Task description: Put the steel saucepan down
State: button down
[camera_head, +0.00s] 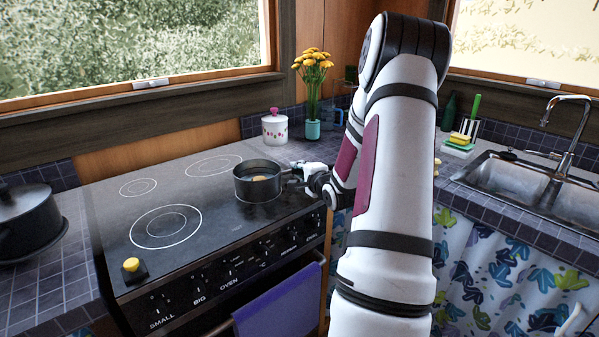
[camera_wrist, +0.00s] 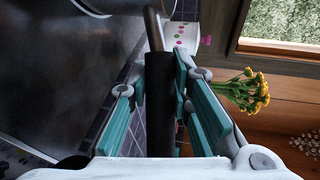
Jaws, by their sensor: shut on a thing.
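My gripper (camera_head: 300,170) is at the pan's right side, partly hidden by my arm. In the wrist view my gripper (camera_wrist: 162,105) is shut on the dark handle (camera_wrist: 160,115) of the saucepan, with a teal-padded finger on each side. The pan's body (camera_wrist: 110,5) is mostly cut off at the top of that view.
A dark lidded pot (camera_head: 28,225) stands on the left counter. A white canister (camera_head: 275,128) and a vase of yellow flowers (camera_head: 313,128) stand behind the stove. A yellow item (camera_head: 131,265) sits at the stovetop's front left. The rest of the stovetop is clear. A sink (camera_head: 510,185) is at right.

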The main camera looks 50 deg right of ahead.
jog(key=shift+r, duration=0.1)
jog(key=c, duration=1.5)
grip_release()
jog(key=shift+o, duration=0.2)
